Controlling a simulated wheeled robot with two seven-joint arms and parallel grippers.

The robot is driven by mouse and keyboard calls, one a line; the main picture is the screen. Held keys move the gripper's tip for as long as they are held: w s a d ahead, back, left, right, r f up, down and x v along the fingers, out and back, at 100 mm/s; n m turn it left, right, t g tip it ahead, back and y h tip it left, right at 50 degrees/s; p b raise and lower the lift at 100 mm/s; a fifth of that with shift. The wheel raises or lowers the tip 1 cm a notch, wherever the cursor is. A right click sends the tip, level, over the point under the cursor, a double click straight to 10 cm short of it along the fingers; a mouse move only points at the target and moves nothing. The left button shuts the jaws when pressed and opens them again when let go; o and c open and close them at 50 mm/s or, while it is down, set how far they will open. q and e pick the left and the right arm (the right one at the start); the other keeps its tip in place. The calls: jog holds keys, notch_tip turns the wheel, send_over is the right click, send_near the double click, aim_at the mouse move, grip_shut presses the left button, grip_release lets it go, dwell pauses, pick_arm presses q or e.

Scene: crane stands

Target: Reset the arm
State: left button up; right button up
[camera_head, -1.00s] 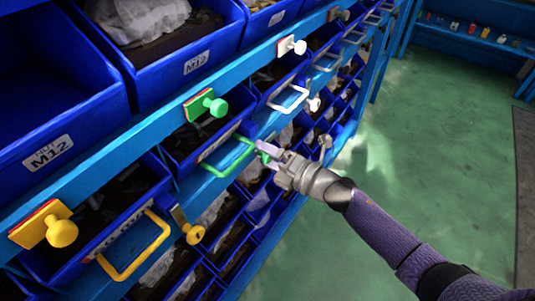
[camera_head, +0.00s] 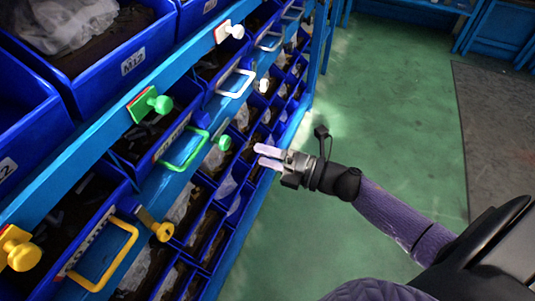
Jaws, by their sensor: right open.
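My right gripper (camera_head: 262,156) is in the middle of the head view, at the end of my purple arm that comes in from the lower right. Its two pale fingers are apart with nothing between them. They point left toward the rack and are clear of the green handle (camera_head: 184,156). My left gripper is not in the view.
The blue rack (camera_head: 64,157) fills the left side with bins, a yellow handle (camera_head: 106,266), a white handle (camera_head: 236,82) and yellow, green and white knobs. The green floor (camera_head: 385,110) is open to the right, with a dark mat (camera_head: 500,130).

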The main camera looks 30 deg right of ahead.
jog(key=s+d+f+m+g+h, duration=0.1)
jog(key=s+d+f+m+h, duration=0.15)
jog(key=f+m, duration=0.35)
jog(key=s+d+f+m+g+h, duration=0.15)
jog(key=s+f+m+h, duration=0.25)
jog(key=f, duration=0.4)
jog(key=s+d+f+m+g+h, duration=0.1)
jog(key=s+d+f+m+h, duration=0.15)
jog(key=f+m, duration=0.35)
jog(key=s+a+f+m+g+h, duration=0.1)
jog(key=s+f+m+g, duration=0.2)
jog(key=s, duration=0.7)
jog(key=s+a+f+m+g+h, duration=0.1)
jog(key=s+f+m+g, duration=0.2)
jog(key=s+f, duration=0.3)
jog(key=s+a+f+m+g, duration=0.2)
jog(key=s+f+m+g, duration=0.2)
jog(key=s, duration=1.1)
jog(key=shift+f+g+h, duration=0.4)
jog(key=shift+f+g, duration=0.15)
jog(key=shift+g, duration=0.1)
jog(key=shift+w, duration=0.1)
